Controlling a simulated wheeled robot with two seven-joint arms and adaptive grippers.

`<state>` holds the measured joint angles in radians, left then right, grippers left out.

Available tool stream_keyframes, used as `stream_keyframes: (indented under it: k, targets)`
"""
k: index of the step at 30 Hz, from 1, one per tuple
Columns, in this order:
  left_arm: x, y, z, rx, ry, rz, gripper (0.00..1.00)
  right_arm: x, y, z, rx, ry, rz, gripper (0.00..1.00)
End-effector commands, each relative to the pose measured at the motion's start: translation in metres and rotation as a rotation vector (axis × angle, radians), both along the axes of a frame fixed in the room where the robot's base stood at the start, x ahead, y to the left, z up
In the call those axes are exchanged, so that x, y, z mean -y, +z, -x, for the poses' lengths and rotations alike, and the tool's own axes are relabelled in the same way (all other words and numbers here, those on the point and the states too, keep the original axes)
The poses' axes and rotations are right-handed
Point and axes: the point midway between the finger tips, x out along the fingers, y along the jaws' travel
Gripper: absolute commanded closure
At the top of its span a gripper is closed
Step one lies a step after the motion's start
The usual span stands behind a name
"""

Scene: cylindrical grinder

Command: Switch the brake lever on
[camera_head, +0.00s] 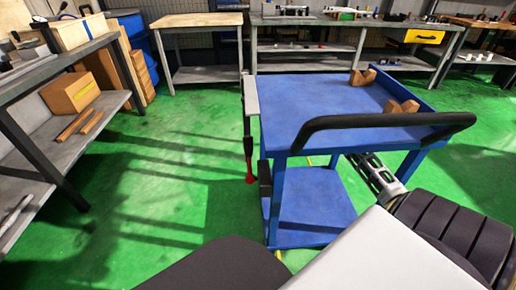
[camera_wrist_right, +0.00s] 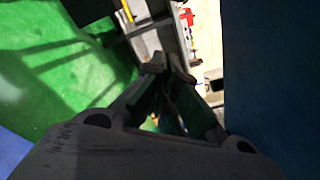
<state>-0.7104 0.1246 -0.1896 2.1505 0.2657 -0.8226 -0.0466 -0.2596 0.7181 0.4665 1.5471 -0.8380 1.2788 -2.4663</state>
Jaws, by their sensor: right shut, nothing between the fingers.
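The blue cart (camera_head: 330,98) stands in the middle of the head view. A lever with a dark shaft and a red part (camera_head: 248,147) hangs down at the cart's left side, below a grey plate (camera_head: 251,95); it looks like the brake lever. My right gripper (camera_wrist_right: 167,64) is in the right wrist view, shut with nothing between its fingers. The lever cannot be made out in the wrist view. In the head view, my right arm comes in from the lower right, and its gripper cannot be made out clearly. My left gripper is not in view.
The cart has a black push handle (camera_head: 375,125) at its near side and two brown V-shaped blocks (camera_head: 402,107) on top. A dark shelf bench (camera_head: 60,58) stands at the left. Green floor (camera_head: 170,190) lies clear between bench and cart. Benches line the back.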

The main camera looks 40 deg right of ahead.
Motion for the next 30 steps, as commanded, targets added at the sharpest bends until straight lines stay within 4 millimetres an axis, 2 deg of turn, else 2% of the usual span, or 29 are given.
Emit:
stream_keyframes:
  k: [6, 22, 30]
  targets:
    - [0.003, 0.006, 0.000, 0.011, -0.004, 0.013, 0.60, -0.004, 0.003, 0.005, 0.066, 0.043, 0.078, 1.00]
    - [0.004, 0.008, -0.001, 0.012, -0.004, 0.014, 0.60, -0.006, 0.005, 0.005, 0.073, 0.047, 0.087, 1.00]
    - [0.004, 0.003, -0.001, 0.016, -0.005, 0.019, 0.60, -0.022, 0.004, -0.006, 0.074, 0.049, 0.086, 1.00]
